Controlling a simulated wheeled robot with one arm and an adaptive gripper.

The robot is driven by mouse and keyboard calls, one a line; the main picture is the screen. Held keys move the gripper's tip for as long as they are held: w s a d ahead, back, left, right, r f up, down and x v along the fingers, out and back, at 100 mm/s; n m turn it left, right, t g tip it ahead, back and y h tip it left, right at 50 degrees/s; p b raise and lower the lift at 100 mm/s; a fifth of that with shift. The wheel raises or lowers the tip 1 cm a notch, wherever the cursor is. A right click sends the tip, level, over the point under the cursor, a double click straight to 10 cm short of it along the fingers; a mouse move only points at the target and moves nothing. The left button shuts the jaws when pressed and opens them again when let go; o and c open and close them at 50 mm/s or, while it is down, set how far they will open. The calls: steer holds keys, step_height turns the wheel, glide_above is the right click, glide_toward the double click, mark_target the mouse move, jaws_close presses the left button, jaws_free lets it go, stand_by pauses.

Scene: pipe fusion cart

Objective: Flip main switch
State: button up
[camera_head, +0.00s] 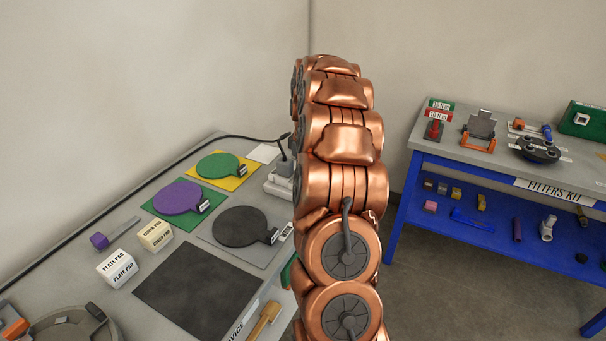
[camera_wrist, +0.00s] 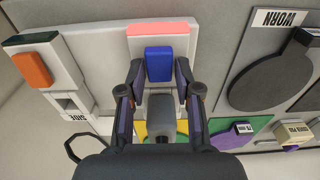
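In the wrist view a white switch panel (camera_wrist: 138,47) has a pink-red strip along its edge and a blue block (camera_wrist: 159,64) on it, perhaps the switch. My gripper (camera_wrist: 160,72) has its fingertips apart, one on each side of the blue block. I cannot tell whether they touch it. A grey block (camera_wrist: 160,118) shows between the fingers closer to my palm; I cannot tell what it belongs to. In the head view my arm hides my gripper and most of the pale switch unit (camera_head: 278,188) at the bench's right edge.
Left of the panel in the wrist view is a white unit with an orange block (camera_wrist: 32,70). The bench holds a black disc (camera_head: 240,227), a purple disc (camera_head: 178,197) and a green disc (camera_head: 217,165). A blue fitters' table (camera_head: 455,195) stands at right.

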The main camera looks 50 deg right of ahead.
steer(key=shift+o, duration=1.4)
steer(key=shift+r, duration=0.1)
step_height(320, 180, up, 12)
steer(key=shift+s+d, duration=0.15)
steer(key=shift+s, duration=0.2)
